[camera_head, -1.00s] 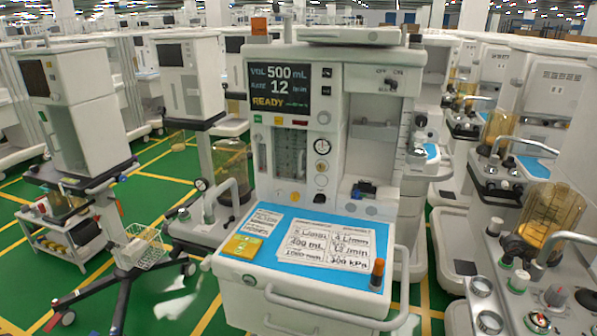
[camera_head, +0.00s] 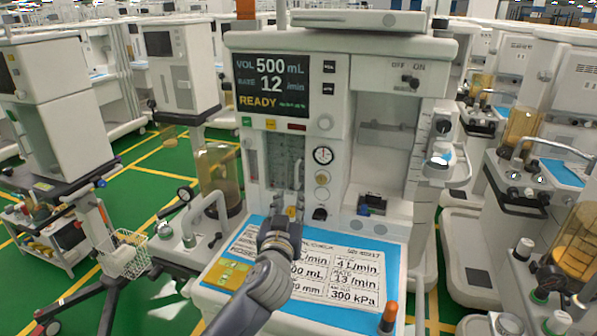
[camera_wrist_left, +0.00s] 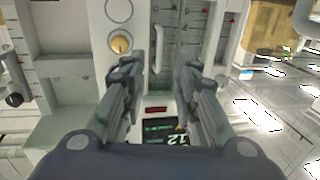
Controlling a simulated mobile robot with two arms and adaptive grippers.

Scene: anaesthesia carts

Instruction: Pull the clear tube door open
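The clear tube door (camera_head: 274,162) is a see-through panel over the flow tubes, left of the round gauge on the cart's front. It looks shut. Its pale upright handle (camera_head: 297,174) is on the right edge. My left gripper (camera_head: 285,213) is in front of the cart, below the door, partly hidden by its own wrist. In the left wrist view, which is upside down, the fingers (camera_wrist_left: 158,75) are open and empty. The handle (camera_wrist_left: 158,48) shows beyond the fingertips, in line with the gap between them, beside the door (camera_wrist_left: 188,38). My right gripper is not in view.
The cart's blue worktop (camera_head: 330,313) holds printed cards and a yellow pad (camera_head: 228,273) under my left arm. An orange-topped item (camera_head: 389,316) stands at its front right. The screen (camera_head: 273,84) reads READY. Other carts stand on both sides.

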